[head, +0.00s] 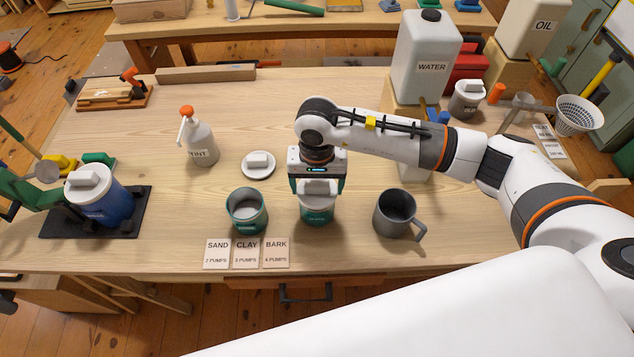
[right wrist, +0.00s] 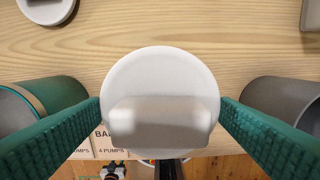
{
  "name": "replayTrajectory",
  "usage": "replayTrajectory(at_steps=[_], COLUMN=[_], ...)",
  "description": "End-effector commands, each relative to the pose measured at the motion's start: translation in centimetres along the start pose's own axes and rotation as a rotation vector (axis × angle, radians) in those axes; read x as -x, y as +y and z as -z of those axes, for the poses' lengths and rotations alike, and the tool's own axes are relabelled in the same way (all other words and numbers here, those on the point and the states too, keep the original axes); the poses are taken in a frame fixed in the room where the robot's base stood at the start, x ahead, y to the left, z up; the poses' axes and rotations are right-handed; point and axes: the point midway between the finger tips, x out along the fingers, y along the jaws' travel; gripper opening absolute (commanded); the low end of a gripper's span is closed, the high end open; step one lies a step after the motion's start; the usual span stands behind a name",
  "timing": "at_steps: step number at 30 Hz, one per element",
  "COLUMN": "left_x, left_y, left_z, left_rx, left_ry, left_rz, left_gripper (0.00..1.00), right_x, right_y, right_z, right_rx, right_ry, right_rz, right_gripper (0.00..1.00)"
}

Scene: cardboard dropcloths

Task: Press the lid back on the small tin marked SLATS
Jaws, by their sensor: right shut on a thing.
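My right gripper (head: 318,181) points down and is shut on the block handle of a white round lid (right wrist: 160,75). The lid is over a small teal tin (head: 318,215); I cannot tell whether it is seated or just above the rim. The tin's label is too small to read. A second teal tin (head: 246,222) stands open to its left, its label also unreadable. Another white lid (head: 258,171) lies on the table behind that open tin. My left gripper is not in view.
A grey mug (head: 393,214) stands close to the right of the gripped lid. Cards for SAND, CLAY and BARK (head: 246,254) lie in front. A TINT pump bottle (head: 200,140) and a lidded blue tub (head: 112,206) stand left. A WATER container (head: 428,60) is behind my right arm.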

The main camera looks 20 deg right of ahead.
Motion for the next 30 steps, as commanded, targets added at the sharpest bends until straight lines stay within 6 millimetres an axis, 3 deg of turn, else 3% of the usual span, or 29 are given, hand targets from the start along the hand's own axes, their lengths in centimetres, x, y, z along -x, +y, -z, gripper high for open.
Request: replayTrajectory(at_steps=[30], left_x=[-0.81], left_y=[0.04], left_z=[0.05], left_rx=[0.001], left_ry=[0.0], left_rz=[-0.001], left_gripper=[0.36], right_x=[-0.06], right_y=[-0.02], right_z=[0.01], right_rx=[-0.001], right_ry=[0.0], right_rz=[0.001], right_gripper=[0.61])
